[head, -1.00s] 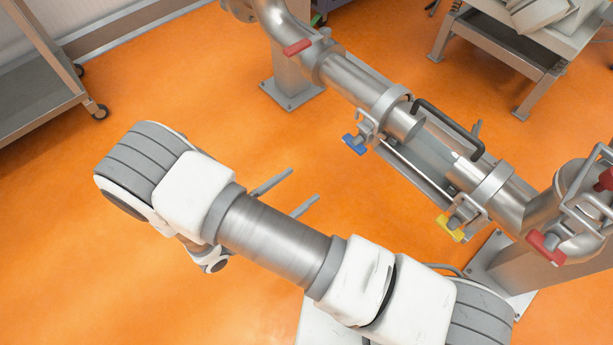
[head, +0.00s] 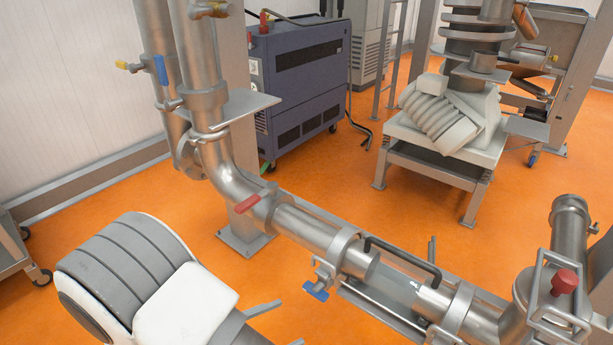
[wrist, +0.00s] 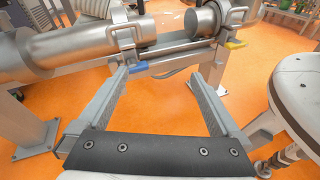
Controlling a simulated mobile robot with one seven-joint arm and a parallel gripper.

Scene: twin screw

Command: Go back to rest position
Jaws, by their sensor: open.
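My gripper (wrist: 158,74) is open and empty in the wrist view, its two long fingers spread apart below the steel pipe line. In the head view my arm fills the lower left, and only parts of the fingers show at the bottom edge. The pipe line (head: 304,226) runs diagonally there, with a gap between two pipe ends. A blue-handled clamp (head: 316,291) sits left of the gap; its blue handle also shows in the wrist view (wrist: 139,68), close to the left fingertip. A yellow handle (wrist: 235,44) lies beyond the right fingertip. Whether any finger touches the pipe line is unclear.
A red-handled valve (head: 247,204) and a red knob (head: 565,281) sit on the piping. A blue-grey cabinet (head: 300,85) stands behind. A low steel stand (head: 445,150) holds pale machine parts. Orange floor (head: 380,205) is open between them.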

